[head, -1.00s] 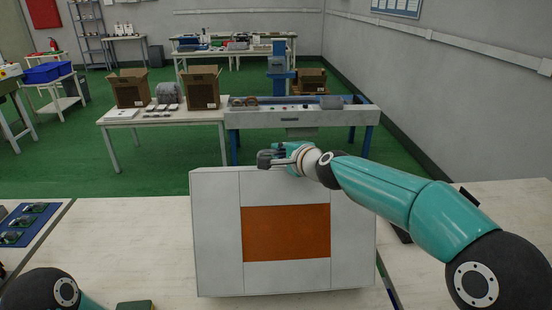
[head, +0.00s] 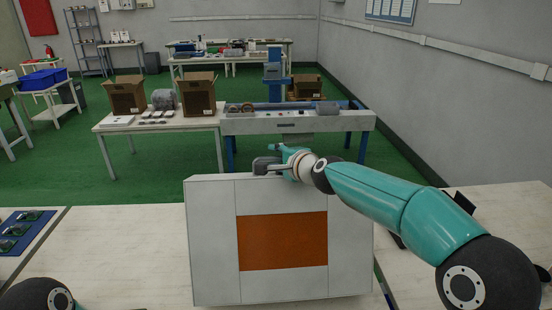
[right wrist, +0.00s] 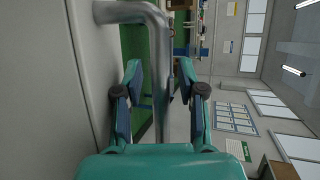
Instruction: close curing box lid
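The curing box lid (head: 212,240) is a white panel with an orange window (head: 282,241), standing upright on the bench in the head view. A bent grey metal handle (right wrist: 161,60) on the lid shows close up in the right wrist view. My right gripper (head: 270,165) is at the lid's top edge. In the right wrist view its fingers (right wrist: 160,85) stand on either side of the handle bar, with a gap to each side, so it is open around the handle. The box body behind the lid is hidden. My left gripper is out of view.
The pale bench (head: 110,245) is clear left of the lid. A blue mat (head: 22,228) with circuit boards lies at the far left. A dark object (head: 464,201) is on the bench right of the lid, partly behind my right arm. Tables with cardboard boxes (head: 126,95) stand beyond.

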